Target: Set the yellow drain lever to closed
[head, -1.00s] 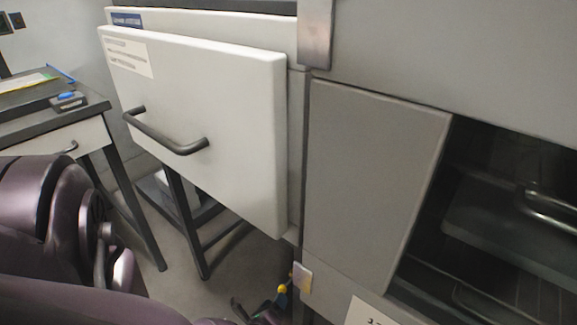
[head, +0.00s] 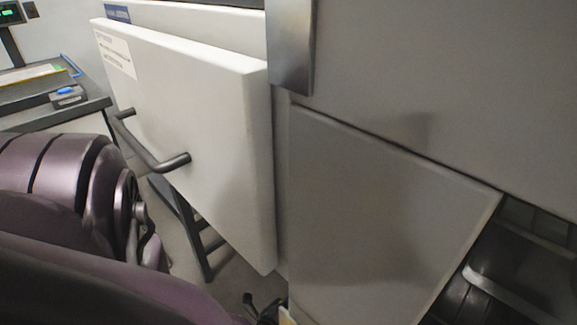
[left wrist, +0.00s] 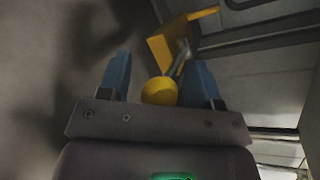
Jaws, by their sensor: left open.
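The yellow drain lever shows in the left wrist view as a round yellow knob (left wrist: 160,91) on a short grey rod (left wrist: 183,58). The rod runs up to a yellow bracket (left wrist: 165,46). My left gripper (left wrist: 157,74) is open, with one blue finger on each side of the knob. The knob lies between the fingers near their base; I cannot tell whether either finger touches it. In the head view the lever is mostly hidden low behind the cabinet, with only dark parts near the bottom edge. My right gripper is not in view.
A white drawer front (head: 190,130) with a dark handle (head: 150,150) sticks out at the left. A grey panel (head: 375,220) fills the right. A desk (head: 50,110) with a small blue-topped device (head: 68,93) stands at far left.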

